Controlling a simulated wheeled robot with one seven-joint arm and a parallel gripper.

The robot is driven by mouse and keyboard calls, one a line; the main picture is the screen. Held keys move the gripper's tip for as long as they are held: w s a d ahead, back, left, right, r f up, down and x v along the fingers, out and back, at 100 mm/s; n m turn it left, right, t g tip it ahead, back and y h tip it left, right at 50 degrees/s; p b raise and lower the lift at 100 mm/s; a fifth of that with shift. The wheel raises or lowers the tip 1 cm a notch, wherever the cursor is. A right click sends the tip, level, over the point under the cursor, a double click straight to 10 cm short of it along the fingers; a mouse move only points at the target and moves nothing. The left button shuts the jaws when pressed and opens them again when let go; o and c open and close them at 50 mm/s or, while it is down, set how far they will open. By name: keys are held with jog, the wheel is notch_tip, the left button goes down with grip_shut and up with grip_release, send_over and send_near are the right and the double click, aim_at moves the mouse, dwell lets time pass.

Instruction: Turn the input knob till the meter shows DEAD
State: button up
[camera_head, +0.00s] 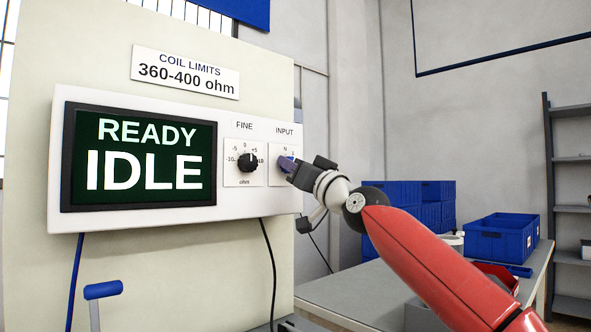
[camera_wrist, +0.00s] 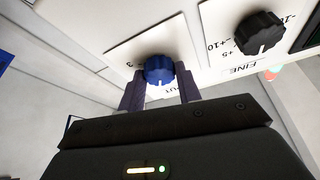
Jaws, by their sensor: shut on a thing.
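The meter (camera_head: 57,150) is a white box on a pale panel. Its dark screen (camera_head: 140,158) reads READY and IDLE in the head view. The blue input knob (camera_wrist: 159,70) sits under the INPUT label at the meter's right end. My gripper (camera_head: 287,164) is at this knob, and in the wrist view its two dark fingers stand on either side of it, shut on it. In the head view the gripper hides most of the knob and part of its scale, so I cannot read the knob's setting there.
The black FINE knob (camera_head: 247,162) is close to the left of the input knob; it also shows in the wrist view (camera_wrist: 259,32). A COIL LIMITS sign (camera_head: 185,72) reads 360-400 ohm. Blue bins (camera_head: 497,238) stand on a table at the right.

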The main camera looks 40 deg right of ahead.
jog(key=shift+m+h, duration=0.8)
jog(key=shift+m, duration=0.9)
jog(key=shift+p, duration=0.3)
jog(key=o, duration=1)
jog(key=shift+c, duration=0.2)
jog(key=b+v, duration=0.2)
jog(key=v, duration=0.5)
jog(key=shift+s+b, duration=0.35)
jog(key=shift+s, duration=0.05)
